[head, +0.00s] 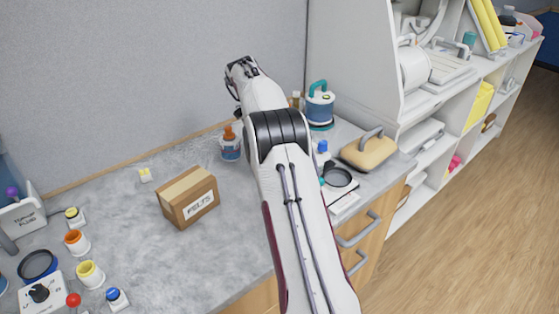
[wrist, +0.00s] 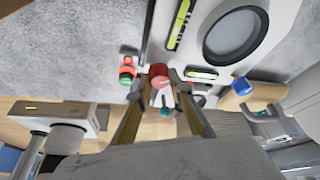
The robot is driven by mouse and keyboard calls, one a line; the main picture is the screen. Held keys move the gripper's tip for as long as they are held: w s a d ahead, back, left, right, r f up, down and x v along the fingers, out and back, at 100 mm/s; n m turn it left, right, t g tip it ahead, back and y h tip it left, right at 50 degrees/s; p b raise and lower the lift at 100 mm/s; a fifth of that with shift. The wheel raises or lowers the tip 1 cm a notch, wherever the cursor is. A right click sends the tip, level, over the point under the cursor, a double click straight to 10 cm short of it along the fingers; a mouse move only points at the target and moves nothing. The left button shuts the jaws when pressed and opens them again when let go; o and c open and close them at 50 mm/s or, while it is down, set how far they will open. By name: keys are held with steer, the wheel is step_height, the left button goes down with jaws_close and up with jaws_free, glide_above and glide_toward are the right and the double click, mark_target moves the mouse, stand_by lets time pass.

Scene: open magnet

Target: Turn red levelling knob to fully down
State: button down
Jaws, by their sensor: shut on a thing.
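In the wrist view, the red knob (wrist: 159,75) sits at the edge of a white levelling plate (wrist: 270,42). My gripper (wrist: 160,82) has one finger on each side of the red knob and is shut on it. The plate carries a big dark round disc (wrist: 229,35) and two yellow-green bubble vials, one long (wrist: 179,24) and one short (wrist: 201,74). A blue knob (wrist: 241,84) is at another edge of the plate. In the head view, my arm hides my gripper and the red knob; the dark disc (head: 338,176) shows right of the arm.
In the wrist view, an orange and green item (wrist: 127,70) stands close left of my fingers. In the head view, a tan block with a grey handle (head: 369,152) is right of the plate. A cardboard box (head: 188,197) stands on the grey worktop to the left, with clear surface around it.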

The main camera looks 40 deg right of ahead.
steer(key=shift+m, duration=0.5)
steer(key=c, duration=1.8)
jaws_free()
steer(key=shift+n, duration=0.6)
